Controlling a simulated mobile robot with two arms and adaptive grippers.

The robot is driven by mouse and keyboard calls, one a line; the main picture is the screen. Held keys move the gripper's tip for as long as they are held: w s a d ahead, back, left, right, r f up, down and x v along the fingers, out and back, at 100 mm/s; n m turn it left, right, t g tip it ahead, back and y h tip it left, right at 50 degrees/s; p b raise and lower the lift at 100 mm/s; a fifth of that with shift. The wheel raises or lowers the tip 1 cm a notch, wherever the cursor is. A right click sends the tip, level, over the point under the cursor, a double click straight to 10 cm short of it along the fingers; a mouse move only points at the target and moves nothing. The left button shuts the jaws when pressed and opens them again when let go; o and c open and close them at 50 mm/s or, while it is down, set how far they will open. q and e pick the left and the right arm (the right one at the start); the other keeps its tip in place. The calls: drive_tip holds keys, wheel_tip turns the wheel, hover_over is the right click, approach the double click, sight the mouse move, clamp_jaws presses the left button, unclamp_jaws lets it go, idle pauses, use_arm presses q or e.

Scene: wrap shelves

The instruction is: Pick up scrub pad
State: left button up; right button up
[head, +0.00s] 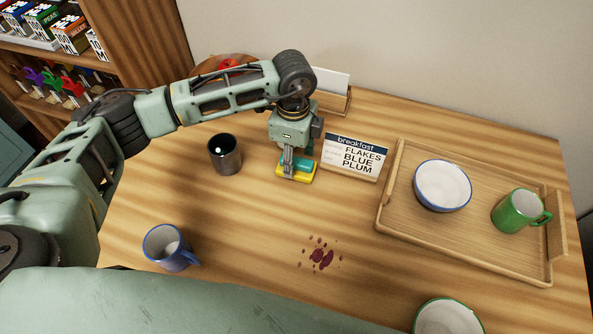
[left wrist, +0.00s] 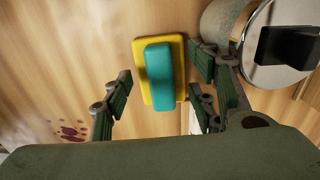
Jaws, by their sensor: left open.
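The scrub pad (head: 284,172) lies on the wooden table below my left gripper (head: 296,165). It is a yellow pad with a teal grip on top. In the left wrist view the scrub pad (left wrist: 160,75) lies between and a little beyond the fingers of my left gripper (left wrist: 160,95), which are spread apart. It sits closer to the right-hand fingers than to the left-hand one. I see no finger closed on it. In the head view the gripper hides part of the pad. My right gripper is not in view.
A breakfast sign (head: 352,158) stands just right of the pad, and a dark metal cup (head: 225,155) stands to its left. A wooden tray (head: 395,190) holds a bowl and a green mug. A blue mug (head: 170,250) and a red-purple stain (head: 321,259) are nearer.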

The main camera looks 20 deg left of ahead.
use_arm(q)
wheel_tip(320, 180, down, 2)
drive_tip(key=shift+w+f+b, duration=0.1)
drive_tip(key=shift+f+b, duration=0.1)
drive_tip(key=shift+b, duration=0.15)
drive_tip(key=shift+r, duration=0.1)
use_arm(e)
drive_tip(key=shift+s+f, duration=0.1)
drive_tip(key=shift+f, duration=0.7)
use_arm(q)
drive_tip(key=shift+c, duration=0.5)
drive_tip(key=c, duration=0.6)
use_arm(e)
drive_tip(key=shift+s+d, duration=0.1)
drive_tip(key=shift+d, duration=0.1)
use_arm(q)
drive_tip(key=shift+r+p, duration=0.5)
drive_tip(key=shift+r, duration=0.05)
wheel_tip(320, 180, up, 4)
drive_tip(key=p, duration=0.3)
drive_tip(key=s+d+r+p, duration=0.4)
drive_tip(key=d+r+p, duration=0.1)
drive_tip(key=d, duration=0.6)
drive_tip(key=shift+s+r, duration=0.15)
drive_tip(key=shift+r, duration=0.3)
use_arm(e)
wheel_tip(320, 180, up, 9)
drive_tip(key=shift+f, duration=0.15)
